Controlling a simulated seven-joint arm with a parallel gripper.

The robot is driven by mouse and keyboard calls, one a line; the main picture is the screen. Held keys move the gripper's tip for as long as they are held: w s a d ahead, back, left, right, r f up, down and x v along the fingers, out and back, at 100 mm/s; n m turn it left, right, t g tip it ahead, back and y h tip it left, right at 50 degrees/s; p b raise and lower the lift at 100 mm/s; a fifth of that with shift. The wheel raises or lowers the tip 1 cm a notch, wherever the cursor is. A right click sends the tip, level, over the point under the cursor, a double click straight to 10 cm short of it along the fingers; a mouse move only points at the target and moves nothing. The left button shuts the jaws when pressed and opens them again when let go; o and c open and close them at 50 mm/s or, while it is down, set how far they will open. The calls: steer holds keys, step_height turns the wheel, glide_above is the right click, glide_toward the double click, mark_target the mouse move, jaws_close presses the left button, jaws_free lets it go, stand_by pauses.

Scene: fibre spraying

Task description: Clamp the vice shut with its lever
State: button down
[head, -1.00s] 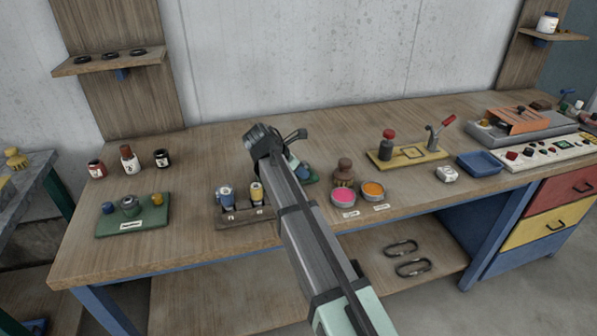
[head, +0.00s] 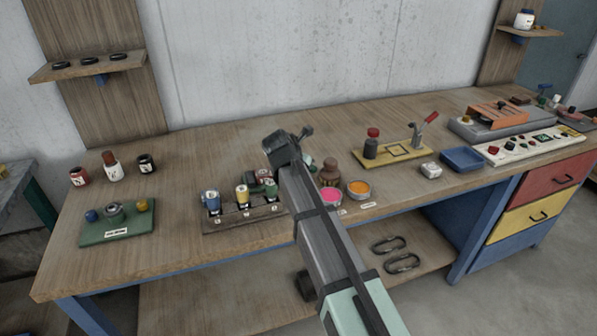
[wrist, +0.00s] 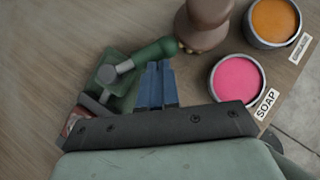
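A green device with a grey round pivot and a green handle, which looks like the vice (wrist: 108,76), lies left of my fingers in the wrist view. Its rounded handle (wrist: 158,49) reaches right, just beyond my fingertips. My gripper (wrist: 155,66) has its two blue fingers side by side, shut with nothing seen between them. I cannot tell whether the fingertips touch the handle. In the head view my wrist and arm hide most of the green device, and only a bit of green shows beside them. My fingers are hidden there.
A brown pot (head: 329,174), a pink soap tin (head: 331,197) and an orange tin (head: 358,188) stand close on the right. A wooden rack of small bottles (head: 245,216) stands left. A yellow board with a red lever (head: 398,152) lies farther right.

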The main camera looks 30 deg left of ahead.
steer(key=shift+w+d+n, duration=0.3)
steer(key=shift+n, duration=0.1)
steer(key=shift+w+y, duration=0.3)
steer(key=shift+y, duration=0.1)
steer(key=shift+w, duration=1.55)
steer(key=s+d, duration=0.3)
steer(key=shift+r, duration=0.4)
steer(key=s+d+r, duration=0.4)
steer(key=r, duration=0.3)
steer(key=shift+r, duration=0.35)
